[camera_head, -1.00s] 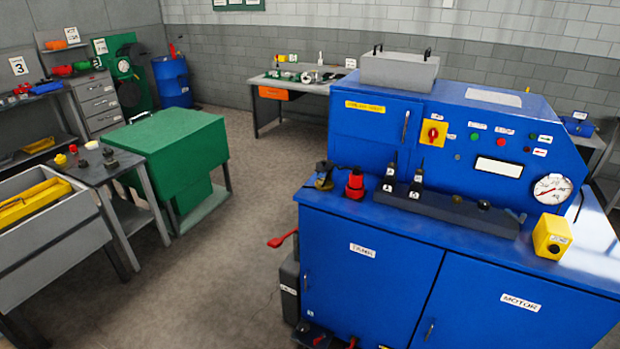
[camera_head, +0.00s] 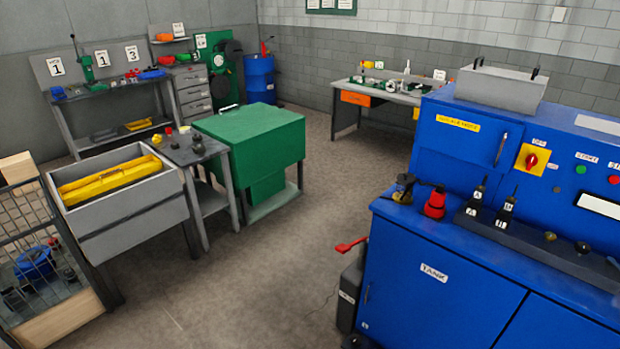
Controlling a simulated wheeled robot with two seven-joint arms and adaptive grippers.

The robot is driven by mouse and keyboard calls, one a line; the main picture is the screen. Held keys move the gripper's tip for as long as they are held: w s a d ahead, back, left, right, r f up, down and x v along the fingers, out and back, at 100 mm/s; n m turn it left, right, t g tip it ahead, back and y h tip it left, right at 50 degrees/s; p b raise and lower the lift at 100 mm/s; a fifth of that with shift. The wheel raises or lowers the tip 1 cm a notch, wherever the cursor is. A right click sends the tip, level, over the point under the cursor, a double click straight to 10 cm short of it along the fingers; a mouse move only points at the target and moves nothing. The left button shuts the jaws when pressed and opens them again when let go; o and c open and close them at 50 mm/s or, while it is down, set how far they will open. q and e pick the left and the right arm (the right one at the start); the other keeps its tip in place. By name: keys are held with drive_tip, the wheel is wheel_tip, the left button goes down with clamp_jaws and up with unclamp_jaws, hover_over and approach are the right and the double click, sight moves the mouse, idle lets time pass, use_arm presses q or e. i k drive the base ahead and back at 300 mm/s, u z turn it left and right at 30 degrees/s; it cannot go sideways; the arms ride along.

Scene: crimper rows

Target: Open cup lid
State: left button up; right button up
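I cannot make out a thing that is clearly the cup or its lid. A small red tapered object (camera_head: 435,203) stands upright on the near left part of the blue machine's (camera_head: 440,265) top. A black and yellow object (camera_head: 404,188) stands beside it to the left. Small dark pieces and a red-topped piece (camera_head: 168,131) sit on a low grey side table (camera_head: 192,152) at the left; they are too small to identify. Neither of my grippers is in view.
A green box-like unit (camera_head: 250,135) stands mid-left. A grey bin with a yellow case (camera_head: 110,178) and a wire crate (camera_head: 45,260) stand at the left. A workbench (camera_head: 385,92) is at the back. Floor between the green unit and the blue machine is clear.

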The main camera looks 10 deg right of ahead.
sight(403, 180)
drive_tip(key=u, duration=0.8)
drive_tip(key=i, duration=1.55)
drive_tip(key=z, duration=1.4)
